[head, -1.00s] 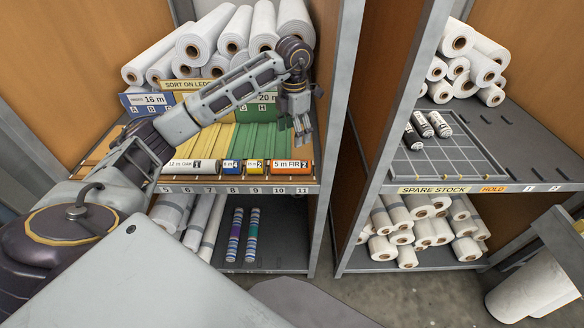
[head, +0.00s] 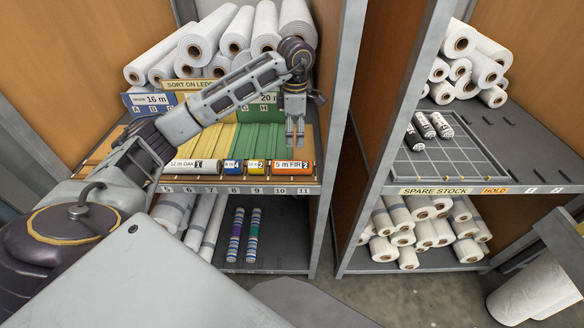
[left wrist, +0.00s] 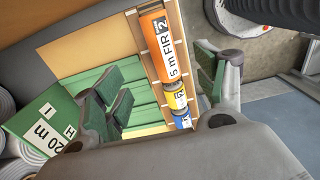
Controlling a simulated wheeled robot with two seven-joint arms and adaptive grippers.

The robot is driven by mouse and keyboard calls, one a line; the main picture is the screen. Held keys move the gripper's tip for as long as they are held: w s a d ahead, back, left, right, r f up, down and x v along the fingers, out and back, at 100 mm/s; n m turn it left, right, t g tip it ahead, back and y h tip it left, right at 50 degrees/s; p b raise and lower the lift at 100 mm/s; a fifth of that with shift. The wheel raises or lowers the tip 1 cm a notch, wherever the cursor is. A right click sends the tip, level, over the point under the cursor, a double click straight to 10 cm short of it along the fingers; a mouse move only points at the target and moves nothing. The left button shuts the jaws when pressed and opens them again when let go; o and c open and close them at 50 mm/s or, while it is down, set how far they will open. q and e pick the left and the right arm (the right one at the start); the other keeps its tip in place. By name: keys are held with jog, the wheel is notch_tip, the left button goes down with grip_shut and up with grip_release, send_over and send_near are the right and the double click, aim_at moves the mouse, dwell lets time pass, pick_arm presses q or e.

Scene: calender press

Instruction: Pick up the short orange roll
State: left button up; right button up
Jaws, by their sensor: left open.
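The short orange roll (head: 292,167), labelled "5 m FIR 2", lies on the front ledge at the right end of the row, above slots 10 and 11. In the left wrist view the orange roll (left wrist: 158,45) shows beyond and between the open fingers, apart from them. My left gripper (head: 295,141) is open and empty, pointing down just above and behind the orange roll. It also shows in the left wrist view (left wrist: 165,88), with green-padded fingers wide apart. My right gripper is not in view.
A yellow roll (head: 256,167), a blue roll (head: 232,167) and a white "12 m OAK" roll (head: 193,167) lie left of the orange one. White rolls (head: 237,32) are stacked behind. A grey shelf post (head: 335,110) stands close on the right.

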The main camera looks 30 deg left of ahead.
pick_arm(q)
jog(key=p, duration=0.1)
send_over(292, 162)
jog(key=f, duration=0.7)
jog(key=shift+w+d+f, duration=0.25)
jog(key=shift+w, duration=0.05)
jog(key=shift+f, duration=0.6)
jog(key=shift+s+a+f+p, duration=0.15)
jog(key=shift+f+p, duration=0.25)
jog(key=shift+f, duration=0.4)
jog(key=shift+s+a+f+p, duration=0.15)
jog(key=shift+f+p, duration=0.2)
jog(key=shift+f, duration=0.45)
jog(key=shift+d+f, duration=0.1)
jog(key=shift+f, duration=0.85)
jog(key=shift+c, duration=0.3)
